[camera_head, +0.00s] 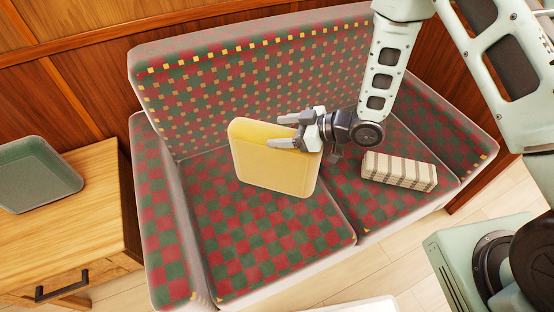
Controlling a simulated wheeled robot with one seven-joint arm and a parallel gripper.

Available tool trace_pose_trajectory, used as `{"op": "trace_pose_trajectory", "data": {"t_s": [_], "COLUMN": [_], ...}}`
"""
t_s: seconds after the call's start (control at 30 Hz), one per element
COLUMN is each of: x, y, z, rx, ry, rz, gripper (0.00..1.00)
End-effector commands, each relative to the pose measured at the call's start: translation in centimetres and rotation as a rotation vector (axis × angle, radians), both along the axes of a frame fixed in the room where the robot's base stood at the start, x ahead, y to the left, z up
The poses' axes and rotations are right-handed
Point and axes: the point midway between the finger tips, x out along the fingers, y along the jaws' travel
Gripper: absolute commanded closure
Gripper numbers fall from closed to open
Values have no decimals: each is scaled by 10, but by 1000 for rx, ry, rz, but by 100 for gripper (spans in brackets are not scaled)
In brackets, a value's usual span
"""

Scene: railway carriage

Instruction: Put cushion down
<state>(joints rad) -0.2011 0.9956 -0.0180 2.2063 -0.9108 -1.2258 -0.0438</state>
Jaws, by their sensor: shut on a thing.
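A yellow cushion (272,160) stands upright, slightly tilted, at the middle of the sofa in the head view. My gripper (296,132) is shut on its upper right edge. The cushion is over the left seat of the checkered red and green sofa (245,240), near the gap between the two seats. I cannot tell whether its lower edge touches the seat. Part of its right upper corner is hidden by the gripper.
A striped beige box-like thing (399,171) lies on the right seat. A wooden cabinet (95,215) with a green tray (70,184) stands at the left. The left seat's front and left parts are clear. A white surface edge (365,305) shows at the bottom.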

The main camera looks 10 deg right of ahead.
Motion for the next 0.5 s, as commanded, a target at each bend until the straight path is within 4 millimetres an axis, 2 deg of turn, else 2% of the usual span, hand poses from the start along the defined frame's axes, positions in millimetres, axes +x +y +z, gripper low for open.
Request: {"op": "trace_pose_trajectory", "data": {"t_s": [0.2,0.5], "x": [-30,-68], "y": [26,32], "z": [6,3], "rx": [2,1], "ry": [-5,-1], "rz": [309,691], "gripper": [83,83]}}
